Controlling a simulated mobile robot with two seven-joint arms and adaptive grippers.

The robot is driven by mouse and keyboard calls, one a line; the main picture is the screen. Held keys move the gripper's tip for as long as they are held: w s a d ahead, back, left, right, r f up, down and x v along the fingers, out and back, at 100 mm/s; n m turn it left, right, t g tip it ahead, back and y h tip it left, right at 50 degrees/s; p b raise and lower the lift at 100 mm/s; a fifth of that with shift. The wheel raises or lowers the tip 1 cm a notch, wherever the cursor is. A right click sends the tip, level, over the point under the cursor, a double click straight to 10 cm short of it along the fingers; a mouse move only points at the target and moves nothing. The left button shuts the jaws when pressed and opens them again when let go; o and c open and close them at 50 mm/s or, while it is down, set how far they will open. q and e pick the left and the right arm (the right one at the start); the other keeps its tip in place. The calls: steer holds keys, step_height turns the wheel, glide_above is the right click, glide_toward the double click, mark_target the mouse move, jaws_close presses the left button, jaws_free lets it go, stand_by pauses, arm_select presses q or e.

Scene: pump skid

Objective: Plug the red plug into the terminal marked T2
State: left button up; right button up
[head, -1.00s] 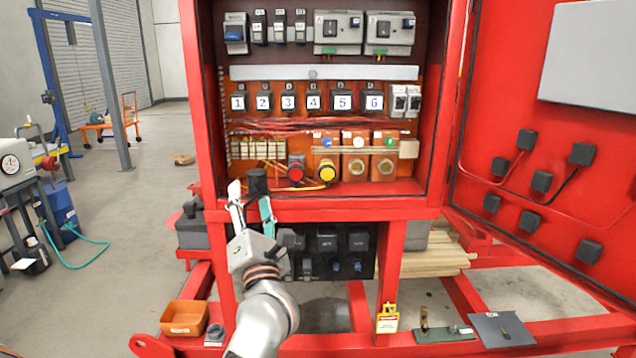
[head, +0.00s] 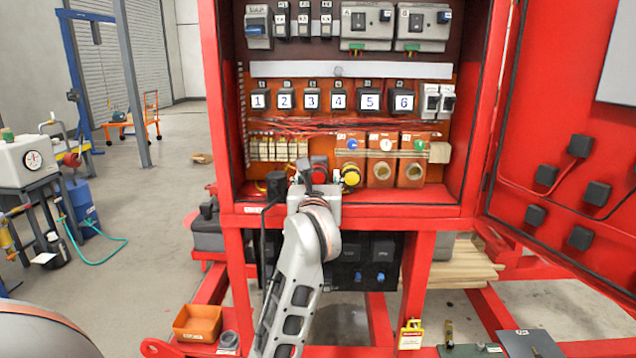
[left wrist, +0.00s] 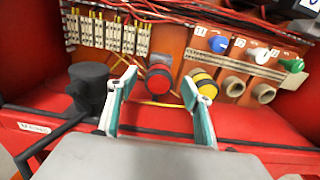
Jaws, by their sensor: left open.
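The red plug (left wrist: 160,85) has a round red face and stands on the floor of the red cabinet, between a black plug (left wrist: 90,85) and a yellow plug (left wrist: 202,82). In the head view the red plug (head: 319,168) is partly hidden behind my left gripper (head: 312,188). In the left wrist view my left gripper (left wrist: 159,79) is open, its fingers on either side of the red plug. I cannot tell whether they touch it. Terminal blocks with blue, white and green knobs stand behind. The middle terminal (left wrist: 235,86) shows an empty round socket; its marking is too small to read.
The yellow plug stands close to my right finger, before the blue-knob terminal. The cabinet's front lip (head: 400,210) runs below the plugs. Wire terminals (head: 278,147) sit behind to the left. The open red door (head: 560,130) stands at the right.

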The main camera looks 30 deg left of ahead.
mark_target(318, 175)
arm_select(q)
steer(key=x, duration=0.3)
steer(key=shift+w+a, duration=0.5)
steer(key=shift+w, duration=0.2)
steer(key=c, duration=1.2)
steer(key=shift+o, duration=1.1)
steer(key=shift+c, duration=1)
steer(key=shift+p+v, duration=0.55)
steer(key=shift+v, duration=1.75)
